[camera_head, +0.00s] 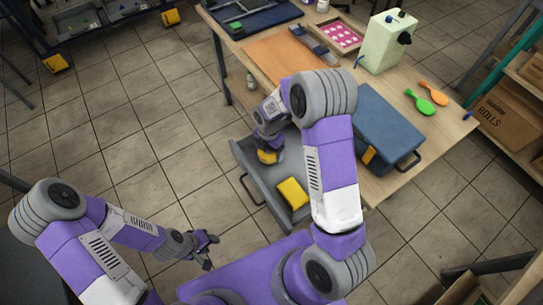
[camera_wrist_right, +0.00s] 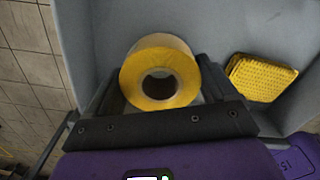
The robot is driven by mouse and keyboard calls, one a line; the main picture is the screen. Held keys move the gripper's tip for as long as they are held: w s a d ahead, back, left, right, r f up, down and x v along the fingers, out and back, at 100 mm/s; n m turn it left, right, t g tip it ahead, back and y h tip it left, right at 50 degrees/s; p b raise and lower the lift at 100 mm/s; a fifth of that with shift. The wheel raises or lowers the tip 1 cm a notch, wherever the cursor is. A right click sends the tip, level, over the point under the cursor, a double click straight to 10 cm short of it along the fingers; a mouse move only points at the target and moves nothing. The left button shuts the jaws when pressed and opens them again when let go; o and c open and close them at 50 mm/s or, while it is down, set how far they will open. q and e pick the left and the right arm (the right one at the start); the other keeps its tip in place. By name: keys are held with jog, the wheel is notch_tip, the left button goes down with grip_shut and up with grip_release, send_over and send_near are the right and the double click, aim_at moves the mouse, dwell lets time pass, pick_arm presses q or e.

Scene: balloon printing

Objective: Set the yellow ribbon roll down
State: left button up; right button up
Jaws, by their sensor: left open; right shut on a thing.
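The yellow ribbon roll (camera_wrist_right: 160,75) is between the fingers of my right gripper (camera_wrist_right: 168,95), which is shut on it. In the head view the roll (camera_head: 267,156) shows partly below my right gripper (camera_head: 268,142), over the left end of the grey open drawer (camera_head: 277,198). The drawer's grey wall also shows in the right wrist view (camera_wrist_right: 220,22). I cannot tell whether the roll touches the drawer floor. My left gripper (camera_head: 208,243) is open and empty, low at the left of the drawer.
A yellow sponge-like block (camera_head: 293,193) lies in the drawer; it also shows in the right wrist view (camera_wrist_right: 260,77). A blue case (camera_head: 385,125) stands on the wooden table (camera_head: 437,143). Green (camera_head: 420,102) and orange (camera_head: 434,93) balloon-shaped items and a pale green machine (camera_head: 386,42) are farther back.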

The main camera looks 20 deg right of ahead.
aim_at(269, 155)
notch_tip(269, 155, down, 4)
jog(key=shift+r+b, duration=0.1)
jog(key=shift+b, duration=0.45)
jog(key=shift+r, duration=0.1)
jog(key=o, duration=1)
jog(key=shift+c, duration=0.2)
jog(key=shift+r, duration=0.2)
notch_tip(269, 155, up, 12)
jog(key=p, duration=0.3)
jog(key=shift+f, duration=0.15)
jog(key=shift+p, duration=0.3)
